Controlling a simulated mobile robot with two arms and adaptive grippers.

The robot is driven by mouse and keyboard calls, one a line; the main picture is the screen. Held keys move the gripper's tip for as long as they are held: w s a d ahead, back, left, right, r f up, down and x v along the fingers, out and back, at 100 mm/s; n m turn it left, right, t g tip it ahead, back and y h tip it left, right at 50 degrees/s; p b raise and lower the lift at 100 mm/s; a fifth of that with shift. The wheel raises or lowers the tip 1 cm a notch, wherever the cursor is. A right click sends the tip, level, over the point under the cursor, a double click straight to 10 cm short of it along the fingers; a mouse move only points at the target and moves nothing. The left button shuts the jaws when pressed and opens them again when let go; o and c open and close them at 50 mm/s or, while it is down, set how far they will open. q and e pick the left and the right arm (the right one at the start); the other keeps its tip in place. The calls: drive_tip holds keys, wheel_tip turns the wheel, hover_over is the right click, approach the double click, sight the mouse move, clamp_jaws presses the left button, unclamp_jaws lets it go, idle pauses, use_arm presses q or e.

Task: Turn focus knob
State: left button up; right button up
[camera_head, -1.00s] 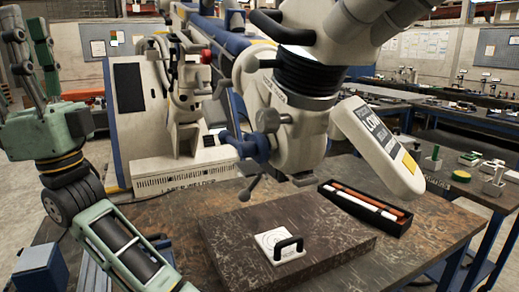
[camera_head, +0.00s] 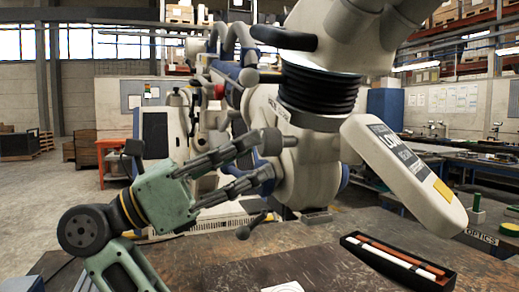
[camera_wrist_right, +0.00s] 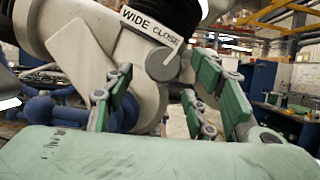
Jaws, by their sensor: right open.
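The focus knob (camera_head: 273,141) is a grey round knob on a short shaft at the left side of the big white microscope head (camera_head: 315,160). In the right wrist view the knob (camera_wrist_right: 163,65) shows end-on below a "WIDE CLOSE" label.
A small dark lever (camera_head: 251,226) hangs below the fingers. A black tray (camera_head: 398,262) with an orange and a white rod lies on the worn table (camera_head: 215,268). A white machine (camera_head: 205,150) stands behind. The table's front left is mostly clear.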

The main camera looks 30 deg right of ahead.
sight(259, 148)
drive_tip(key=shift+x, duration=1.65)
drive_tip(key=shift+c, duration=0.4)
drive_tip(key=shift+a, duration=0.1)
drive_tip(key=c, duration=1)
